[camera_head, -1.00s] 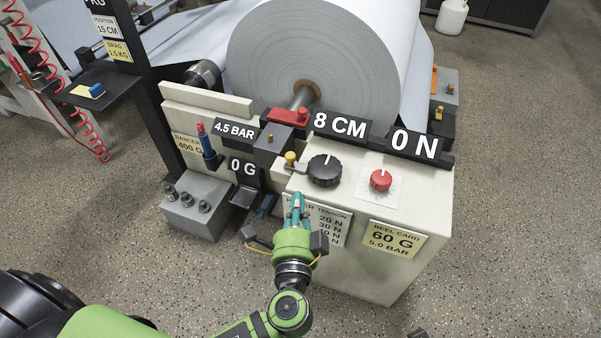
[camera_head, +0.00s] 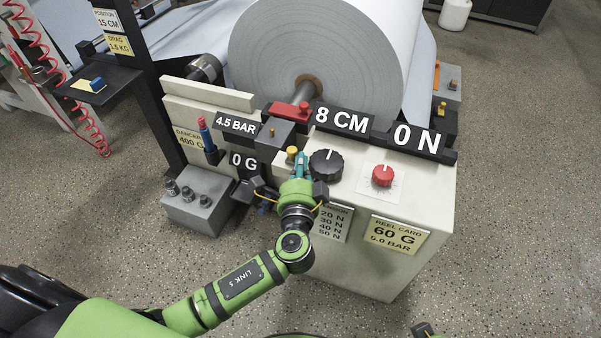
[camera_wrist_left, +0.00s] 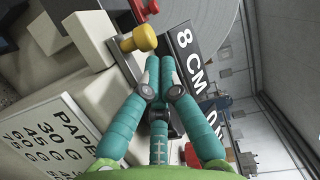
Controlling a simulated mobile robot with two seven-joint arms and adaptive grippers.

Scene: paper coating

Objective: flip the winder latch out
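A small yellow knob (camera_head: 291,151) on a brass lever stands at the front of the winder, left of the black dial; I take this as the latch. In the left wrist view the yellow knob (camera_wrist_left: 143,38) is just beyond my fingers, slightly left. My left gripper (camera_head: 302,163) is close beside the knob on its right, teal fingertips drawn together with nothing seen between them. Whether it touches the knob or lever I cannot tell. Only a dark part, probably of my right gripper, shows at the bottom edge; its fingers are hidden.
A black dial (camera_head: 326,167) is close right of my left gripper, and a red knob (camera_head: 382,176) is further right. A red clamp piece (camera_head: 289,109) sits at the shaft of the large paper roll (camera_head: 310,55). Display signs line the back edge.

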